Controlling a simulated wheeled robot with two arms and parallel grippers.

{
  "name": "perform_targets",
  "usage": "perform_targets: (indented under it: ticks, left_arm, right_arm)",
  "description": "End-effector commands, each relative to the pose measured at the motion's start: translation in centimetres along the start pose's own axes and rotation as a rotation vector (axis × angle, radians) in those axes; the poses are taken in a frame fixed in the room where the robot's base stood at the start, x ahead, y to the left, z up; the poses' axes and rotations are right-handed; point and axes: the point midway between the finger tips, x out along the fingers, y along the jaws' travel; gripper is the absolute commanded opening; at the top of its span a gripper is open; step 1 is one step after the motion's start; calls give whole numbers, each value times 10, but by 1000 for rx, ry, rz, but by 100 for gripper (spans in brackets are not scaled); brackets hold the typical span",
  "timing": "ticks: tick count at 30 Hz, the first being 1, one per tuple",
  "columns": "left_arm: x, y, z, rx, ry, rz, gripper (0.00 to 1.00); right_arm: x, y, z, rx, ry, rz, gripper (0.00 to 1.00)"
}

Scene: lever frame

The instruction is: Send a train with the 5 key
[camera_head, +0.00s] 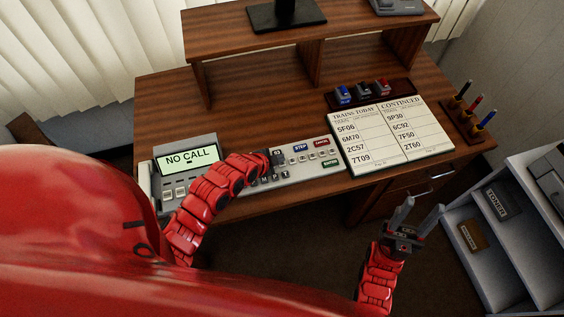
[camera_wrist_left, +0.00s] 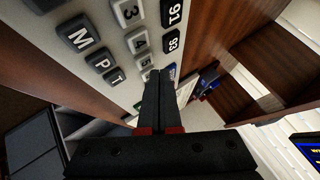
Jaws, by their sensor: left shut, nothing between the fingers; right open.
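The key panel (camera_head: 306,171) is a long light strip on the desk, with dark and coloured keys. In the left wrist view the panel (camera_wrist_left: 105,32) shows keys 3, 4 and, lower, what looks like the 5 key (camera_wrist_left: 141,61), plus M, P, T, 91 and 93. My left gripper (camera_wrist_left: 157,77) is shut and empty, its tips over the panel close beside that key. Whether they touch it I cannot tell. In the head view my red left arm hides part of the panel and most of the gripper. My right gripper (camera_head: 421,207) is open and empty, off the desk's front edge.
A phone unit (camera_head: 188,160) reading "NO CALL" stands left of the panel. A train list board (camera_head: 390,137) lies right of it, with a rack of blue and red blocks (camera_head: 364,92) behind. A pen holder (camera_head: 468,124) and grey shelves (camera_head: 493,243) are at right.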

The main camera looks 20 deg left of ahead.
Motion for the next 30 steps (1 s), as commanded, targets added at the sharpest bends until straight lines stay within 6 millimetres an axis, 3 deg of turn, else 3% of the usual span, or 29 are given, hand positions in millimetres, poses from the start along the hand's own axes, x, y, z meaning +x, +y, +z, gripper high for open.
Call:
perform_targets:
  ticks: [10,30]
  left_arm:
    - [6,4,4,1,1,-1,0]
    - [8,6,5,0,0,0,0]
  right_arm:
    - [-12,-1,2,0,0,0,50]
    - [-15,-1,2,0,0,0,50]
